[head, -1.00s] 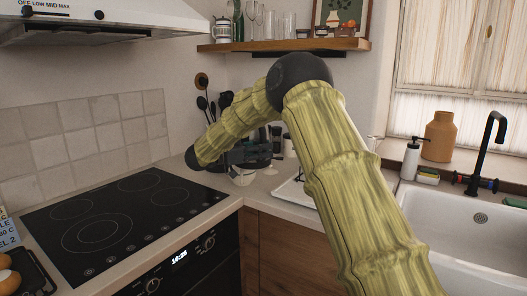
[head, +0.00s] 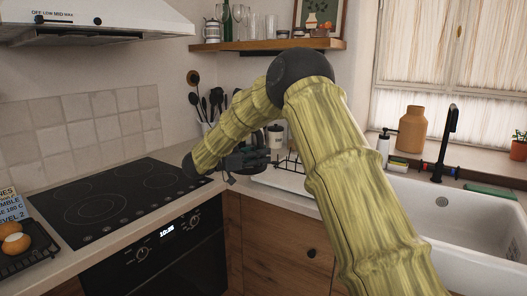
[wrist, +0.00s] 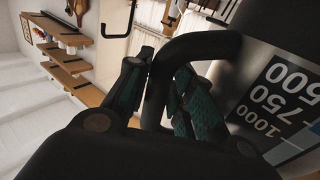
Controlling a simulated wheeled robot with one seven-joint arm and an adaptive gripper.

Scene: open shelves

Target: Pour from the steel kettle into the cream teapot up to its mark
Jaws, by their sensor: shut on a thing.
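My gripper (head: 245,161) is at the far end of my arm, over the counter corner by the hob. In the wrist view its green-padded fingers (wrist: 161,88) are closed about a thick black handle. The handle belongs to a dark-looking vessel with a panel of marks 500, 750 and 1000, which I take to be the steel kettle (wrist: 228,68). Its spout and contents are out of sight. In the head view my gripper and arm largely hide the kettle. I cannot make out the cream teapot clearly in either current view.
The black hob (head: 110,200) lies left of my gripper. A white tray (head: 283,178) and a dark-lidded canister (head: 276,136) are on the counter behind my arm. A utensil pot (head: 207,126) stands at the back. The sink (head: 440,205) is at right, the shelf (head: 265,45) above.

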